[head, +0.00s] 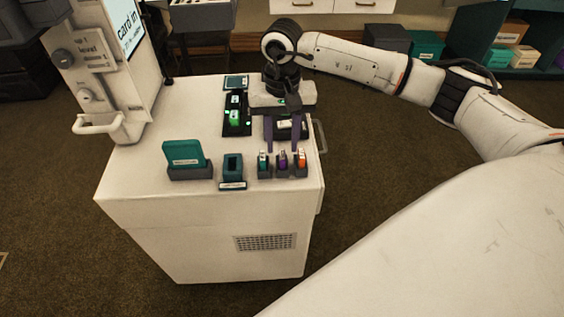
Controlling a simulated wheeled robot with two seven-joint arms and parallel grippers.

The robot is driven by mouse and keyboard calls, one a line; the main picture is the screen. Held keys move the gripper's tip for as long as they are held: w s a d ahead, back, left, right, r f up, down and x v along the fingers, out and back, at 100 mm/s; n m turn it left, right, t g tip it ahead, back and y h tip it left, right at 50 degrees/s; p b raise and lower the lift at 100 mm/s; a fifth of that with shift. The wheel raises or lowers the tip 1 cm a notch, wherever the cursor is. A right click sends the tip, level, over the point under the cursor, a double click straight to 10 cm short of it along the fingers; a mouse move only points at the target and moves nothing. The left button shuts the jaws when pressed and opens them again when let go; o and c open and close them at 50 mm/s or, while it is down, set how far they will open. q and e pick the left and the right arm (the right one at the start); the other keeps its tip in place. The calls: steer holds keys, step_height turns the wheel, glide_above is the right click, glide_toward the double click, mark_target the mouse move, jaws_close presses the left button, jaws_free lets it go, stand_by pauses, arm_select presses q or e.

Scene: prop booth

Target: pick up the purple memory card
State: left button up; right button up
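The purple memory card (282,159) stands upright in a small dark holder near the front right of the white cabinet top. It is the middle one of a row of 3, between a teal card (263,161) and an orange card (301,157). My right gripper (282,147) reaches in from the back right with its fingers pointing down. Its two purple-grey fingers are apart, with no card seen between them, and they show just behind the row of cards. Their exact height above the top is hard to tell. My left gripper is not in view.
Left of the cards stand a teal slotted block (233,165) and a large teal card (183,155) in a dark base. A black device (237,115) with green lights is behind. A white machine (100,60) rises at the left. The cabinet top (150,140) is clear at left.

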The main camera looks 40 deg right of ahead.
mark_target(282, 154)
step_height(282, 154, down, 4)
steer(key=shift+r, duration=0.25)
steer(key=shift+c, duration=0.3)
jaws_close()
